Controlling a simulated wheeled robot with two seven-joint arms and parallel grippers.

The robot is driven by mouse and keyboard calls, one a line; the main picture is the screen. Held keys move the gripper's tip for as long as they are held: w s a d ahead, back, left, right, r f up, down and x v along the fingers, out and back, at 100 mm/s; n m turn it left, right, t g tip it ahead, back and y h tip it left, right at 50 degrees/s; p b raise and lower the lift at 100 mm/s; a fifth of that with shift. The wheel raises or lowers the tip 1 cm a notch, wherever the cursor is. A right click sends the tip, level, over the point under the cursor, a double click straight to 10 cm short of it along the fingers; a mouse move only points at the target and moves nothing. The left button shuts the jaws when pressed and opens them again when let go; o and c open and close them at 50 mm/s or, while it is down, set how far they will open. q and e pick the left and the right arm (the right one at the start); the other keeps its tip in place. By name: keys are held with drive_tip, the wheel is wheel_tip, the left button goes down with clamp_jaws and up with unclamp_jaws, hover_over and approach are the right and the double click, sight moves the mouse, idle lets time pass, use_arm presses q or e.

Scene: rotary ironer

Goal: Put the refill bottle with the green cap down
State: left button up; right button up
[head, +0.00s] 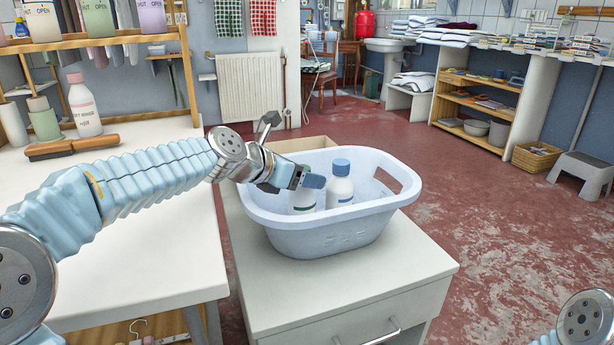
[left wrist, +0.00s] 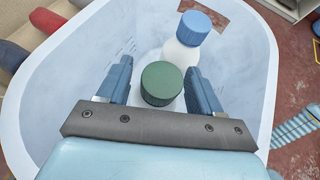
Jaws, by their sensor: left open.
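The refill bottle with the green cap stands inside a pale blue laundry basket (head: 335,238). Its green cap (left wrist: 162,83) shows in the left wrist view between my open fingers, with a gap on each side. My left gripper also shows in the left wrist view (left wrist: 160,85), open around the cap. A white bottle with a blue cap (head: 341,183) stands upright beside it in the basket. My right gripper is not in view.
The basket stands on a white cabinet (head: 400,268) with a drawer. To the left, a white table (head: 150,255) holds a brush (head: 72,147) and a white bottle with a pink cap (head: 83,106). The cabinet top is clear in front of the basket.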

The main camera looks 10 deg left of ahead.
use_arm(q)
drive_tip(key=p+v, duration=0.1)
drive_tip(key=v, duration=0.9)
drive_tip(key=shift+s+a+r, duration=0.15)
drive_tip(key=shift+s+r, duration=0.05)
drive_tip(key=shift+s, duration=0.05)
